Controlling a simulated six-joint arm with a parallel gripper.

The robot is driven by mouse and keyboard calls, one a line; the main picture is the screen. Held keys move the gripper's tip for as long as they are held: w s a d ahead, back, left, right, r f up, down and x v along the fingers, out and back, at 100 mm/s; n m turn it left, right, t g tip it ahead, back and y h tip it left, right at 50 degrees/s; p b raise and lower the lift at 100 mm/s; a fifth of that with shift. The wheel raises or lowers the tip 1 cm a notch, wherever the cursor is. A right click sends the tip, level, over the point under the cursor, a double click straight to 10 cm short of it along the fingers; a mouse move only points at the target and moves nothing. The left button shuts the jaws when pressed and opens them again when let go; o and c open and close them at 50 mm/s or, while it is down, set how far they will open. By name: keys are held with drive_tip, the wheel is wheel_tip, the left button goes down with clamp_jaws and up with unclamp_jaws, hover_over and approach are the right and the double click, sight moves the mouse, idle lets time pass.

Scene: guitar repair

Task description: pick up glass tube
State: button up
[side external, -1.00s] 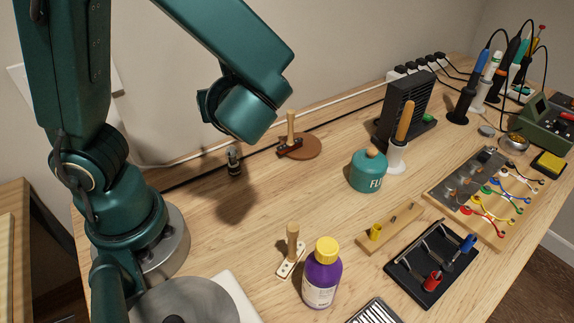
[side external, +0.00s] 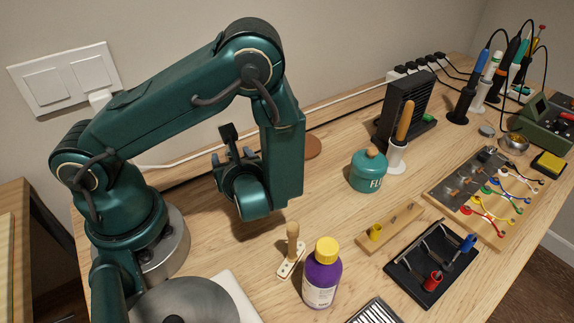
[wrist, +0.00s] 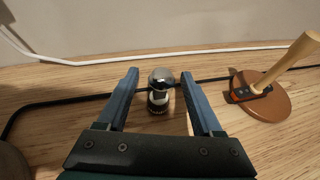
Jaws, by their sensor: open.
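The glass tube (wrist: 160,87) stands upright on the wooden bench in the wrist view, with a shiny rounded top and dark bands lower down. My gripper (wrist: 160,75) is open, with its two blue fingers spread to the left and right of the tube. The tube shows in the gap between the fingers, and I see no finger touching it. In the side external view my gripper (side external: 238,158) is turned towards the wall, and I cannot make out the tube behind it.
A brown round base with a wooden-handled tool (wrist: 265,95) stands right of the tube. A black cable (wrist: 75,99) and a white cable (wrist: 110,60) run along the wall behind. A purple bottle (side external: 320,278), a handled stamp (side external: 291,250) and a teal flux pot (side external: 367,172) stand further right.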

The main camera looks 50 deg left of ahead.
drive_tip(key=shift+x, duration=1.15)
clamp_jaws()
drive_tip(key=shift+r, duration=0.1)
